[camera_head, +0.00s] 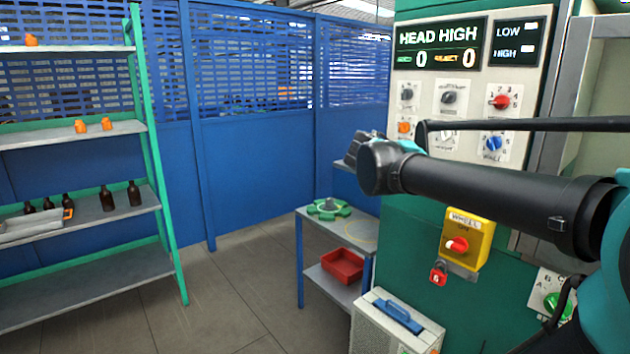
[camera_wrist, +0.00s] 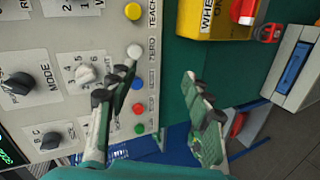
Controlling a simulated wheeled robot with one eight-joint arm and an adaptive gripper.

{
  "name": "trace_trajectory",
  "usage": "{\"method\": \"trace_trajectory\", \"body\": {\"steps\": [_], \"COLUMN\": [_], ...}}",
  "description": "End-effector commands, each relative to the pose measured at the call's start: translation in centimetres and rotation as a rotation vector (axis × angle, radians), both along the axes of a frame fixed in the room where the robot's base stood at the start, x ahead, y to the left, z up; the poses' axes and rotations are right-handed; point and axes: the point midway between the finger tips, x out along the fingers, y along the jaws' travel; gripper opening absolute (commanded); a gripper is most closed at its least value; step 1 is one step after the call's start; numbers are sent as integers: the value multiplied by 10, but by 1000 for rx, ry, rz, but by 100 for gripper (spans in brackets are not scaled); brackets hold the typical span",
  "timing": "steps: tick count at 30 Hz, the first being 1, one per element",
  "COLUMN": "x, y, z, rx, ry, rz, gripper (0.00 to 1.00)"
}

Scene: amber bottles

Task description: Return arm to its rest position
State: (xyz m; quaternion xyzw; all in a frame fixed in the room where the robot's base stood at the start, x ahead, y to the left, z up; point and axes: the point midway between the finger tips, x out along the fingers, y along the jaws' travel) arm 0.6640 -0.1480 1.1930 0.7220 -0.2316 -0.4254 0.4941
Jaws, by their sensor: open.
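My gripper (camera_wrist: 158,88) shows in the wrist view with its two green and black fingers spread apart and nothing between them. Behind the fingers is the control panel (camera_wrist: 70,25) with knobs and coloured buttons; I cannot tell how near the fingers are to it. In the head view my black arm reaches in from the right across the front of the machine (camera_head: 425,225). The fingers cannot be made out there.
A yellow switch box (camera_head: 467,240) with a red padlock (camera_head: 438,271) sits below my arm. A small table (camera_head: 355,232) holds a green star-shaped part (camera_head: 329,208). A shelf (camera_head: 95,282) with brown bottles (camera_head: 134,193) stands left. Open floor (camera_head: 235,285) lies between.

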Motion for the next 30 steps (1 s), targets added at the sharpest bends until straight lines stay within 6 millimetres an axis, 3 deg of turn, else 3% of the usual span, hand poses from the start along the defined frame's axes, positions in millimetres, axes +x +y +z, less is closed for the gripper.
{"method": "trace_trajectory", "body": {"steps": [1,3,9,12,15,18,21,30], "x": [-9,-22,-70,-101,-130,-153,-167,-175], "y": [-2,-1,19,39,63,84,99,108], "z": [-34,-81,-209,-267,-313,-342,-357,-364], "rx": [70,179,515,698,872,1008,1096,1146], "ry": [16,39,91,107,117,119,119,119], "rz": [-17,-38,-99,-131,-157,-174,-183,-188], "gripper": [50,50,50,50,50,50,50,50]}}
